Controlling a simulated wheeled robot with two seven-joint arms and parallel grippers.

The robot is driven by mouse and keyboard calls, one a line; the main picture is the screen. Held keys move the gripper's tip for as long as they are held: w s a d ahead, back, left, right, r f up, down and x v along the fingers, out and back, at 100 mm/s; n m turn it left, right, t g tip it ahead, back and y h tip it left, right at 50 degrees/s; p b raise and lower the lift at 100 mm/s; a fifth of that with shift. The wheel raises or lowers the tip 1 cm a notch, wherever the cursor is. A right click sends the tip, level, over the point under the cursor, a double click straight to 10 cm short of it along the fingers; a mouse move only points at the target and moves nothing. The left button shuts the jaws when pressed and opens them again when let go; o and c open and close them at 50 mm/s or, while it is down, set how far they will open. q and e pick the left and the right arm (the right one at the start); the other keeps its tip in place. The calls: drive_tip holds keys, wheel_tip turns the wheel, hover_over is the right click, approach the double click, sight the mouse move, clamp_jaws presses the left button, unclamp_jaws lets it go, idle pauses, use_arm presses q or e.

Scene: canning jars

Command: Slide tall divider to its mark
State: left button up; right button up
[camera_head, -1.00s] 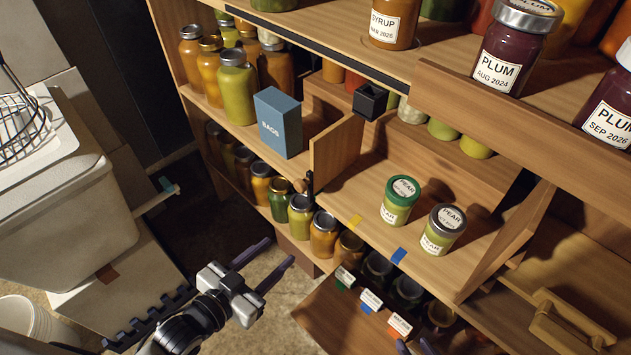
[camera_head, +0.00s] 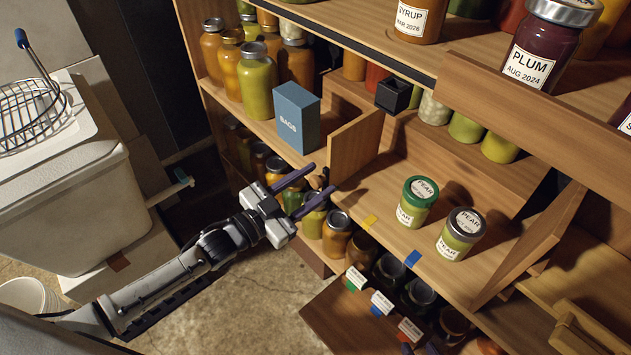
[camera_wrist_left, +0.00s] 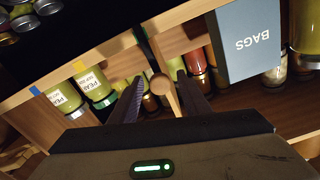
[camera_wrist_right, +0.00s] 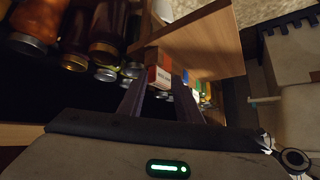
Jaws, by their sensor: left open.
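The tall divider (camera_head: 357,143) is an upright wooden panel on the middle shelf, between the blue BAGS box (camera_head: 297,118) and the PEAR jars. In the left wrist view a round wooden knob (camera_wrist_left: 160,84) sits between my left fingers, with a gap on each side. My left gripper (camera_head: 321,179) is open at the divider's front edge. A yellow mark (camera_head: 370,221) and a blue mark (camera_head: 412,258) are on the shelf's front edge, right of the divider. My right gripper (camera_wrist_right: 160,82) is open and empty near the lower labelled board; only its fingertips show in the head view.
Two PEAR jars, one green-lidded (camera_head: 417,202) and one grey-lidded (camera_head: 460,234), stand right of the divider. A small black box (camera_head: 393,94) is behind it. Jars fill the shelf below. A board with coloured tags (camera_head: 345,310) juts out at the bottom.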

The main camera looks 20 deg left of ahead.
use_arm(q)
drive_tip(key=shift+w+d, duration=0.2)
drive_tip(key=shift+w, duration=0.1)
